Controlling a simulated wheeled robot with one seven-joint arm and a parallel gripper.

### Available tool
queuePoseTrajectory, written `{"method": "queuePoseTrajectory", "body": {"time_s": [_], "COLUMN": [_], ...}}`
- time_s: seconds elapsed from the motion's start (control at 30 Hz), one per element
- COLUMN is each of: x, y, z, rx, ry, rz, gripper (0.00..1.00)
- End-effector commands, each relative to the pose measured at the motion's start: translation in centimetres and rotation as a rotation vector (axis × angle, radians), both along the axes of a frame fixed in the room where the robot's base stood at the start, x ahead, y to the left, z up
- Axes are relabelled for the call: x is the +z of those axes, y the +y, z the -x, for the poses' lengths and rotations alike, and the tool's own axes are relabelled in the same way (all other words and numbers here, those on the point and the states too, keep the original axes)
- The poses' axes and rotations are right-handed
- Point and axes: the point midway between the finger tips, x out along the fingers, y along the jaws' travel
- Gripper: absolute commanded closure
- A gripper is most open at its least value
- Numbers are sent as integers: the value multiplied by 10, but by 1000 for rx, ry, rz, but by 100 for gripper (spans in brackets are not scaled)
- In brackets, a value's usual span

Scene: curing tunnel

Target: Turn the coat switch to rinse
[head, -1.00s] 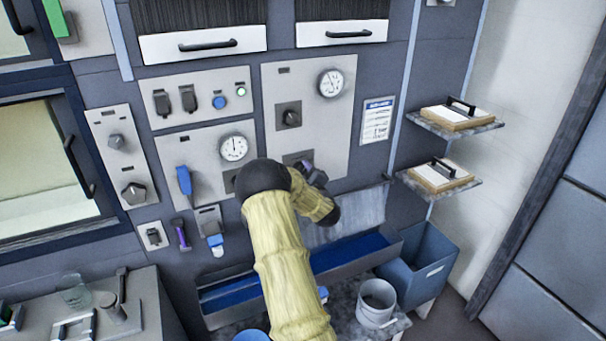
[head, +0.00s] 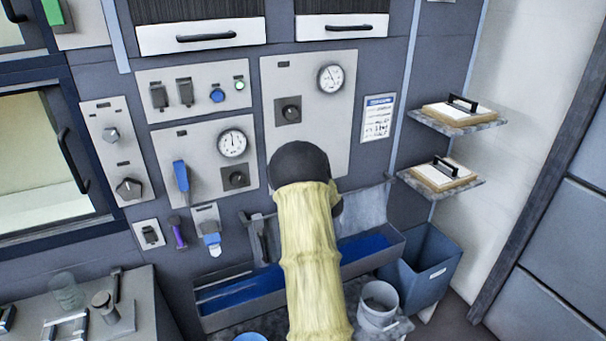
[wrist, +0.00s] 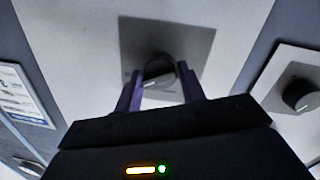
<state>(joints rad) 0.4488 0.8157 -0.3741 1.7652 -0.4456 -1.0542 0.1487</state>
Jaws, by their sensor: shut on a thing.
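My gripper (wrist: 161,84) shows in the wrist view, its two purple fingers on either side of a round dark knob (wrist: 158,69). It is shut on this knob, which has a pale pointer mark and sits on a grey square plate (wrist: 190,45). Lettering around the knob is too small to read, so I cannot tell its setting. In the head view my arm hides the gripper and this knob, at the lower part of the right-hand light panel (head: 330,125).
A similar knob (wrist: 300,94) sits on the neighbouring panel, close to my gripper; in the head view it shows below the left gauge (head: 233,143). Another dark knob (head: 289,112) is higher on the right-hand panel. A blue-lined trough (head: 232,292) and a blue bin (head: 428,262) stand below.

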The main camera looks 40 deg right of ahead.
Motion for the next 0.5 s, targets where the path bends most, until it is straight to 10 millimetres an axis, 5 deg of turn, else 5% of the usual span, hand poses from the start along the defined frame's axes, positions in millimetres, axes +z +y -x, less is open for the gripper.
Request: {"method": "queuePoseTrajectory", "body": {"time_s": [0.5], "x": [-4], "y": [2], "z": [0], "rx": [2], "ry": [-31], "rz": [-167], "gripper": [83]}}
